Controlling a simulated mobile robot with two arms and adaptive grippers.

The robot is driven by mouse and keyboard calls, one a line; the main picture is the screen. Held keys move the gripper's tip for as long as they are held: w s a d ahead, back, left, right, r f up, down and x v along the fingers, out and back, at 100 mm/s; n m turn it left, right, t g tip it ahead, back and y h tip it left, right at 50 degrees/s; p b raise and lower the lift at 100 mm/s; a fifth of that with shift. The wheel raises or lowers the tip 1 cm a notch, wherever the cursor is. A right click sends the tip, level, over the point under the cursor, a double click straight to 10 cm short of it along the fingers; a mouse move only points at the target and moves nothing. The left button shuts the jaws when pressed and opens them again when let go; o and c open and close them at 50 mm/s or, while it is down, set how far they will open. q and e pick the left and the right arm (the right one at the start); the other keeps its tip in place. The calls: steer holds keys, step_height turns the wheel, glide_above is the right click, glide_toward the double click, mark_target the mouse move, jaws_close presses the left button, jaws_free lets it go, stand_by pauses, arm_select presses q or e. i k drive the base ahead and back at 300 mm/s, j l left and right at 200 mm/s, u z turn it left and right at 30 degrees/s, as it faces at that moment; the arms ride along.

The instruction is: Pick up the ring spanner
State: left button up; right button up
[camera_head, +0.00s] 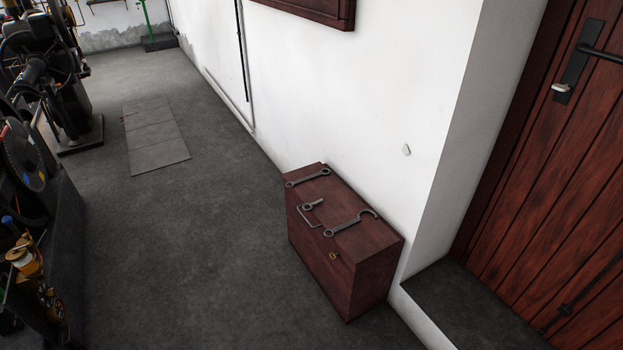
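A wooden chest (372,246) stands on the floor against the white wall, right of the middle. Grey metal tools lie on its lid. A straight spanner with an end at each side (308,178) lies near the far edge; it looks like the ring spanner, but its ends are small to make out. A larger tool with an open hook at one end and a ring at the other (347,223) lies nearer. Between them is a small grey piece with a round end (313,204), beside a bent metal handle (305,216). Neither of my grippers is in view.
Dark machinery (45,70) stands along the left side. The grey floor (190,240) between it and the chest is clear, with flat plates (155,135) farther back. A dark step (470,305) and a wooden door (560,180) are at the right.

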mark_target(297, 182)
steer(key=i+j+z, duration=0.1)
steer(key=i+j, duration=0.6)
steer(key=i+j+z, duration=0.1)
steer(key=i+j, duration=0.5)
steer(key=j, duration=0.25)
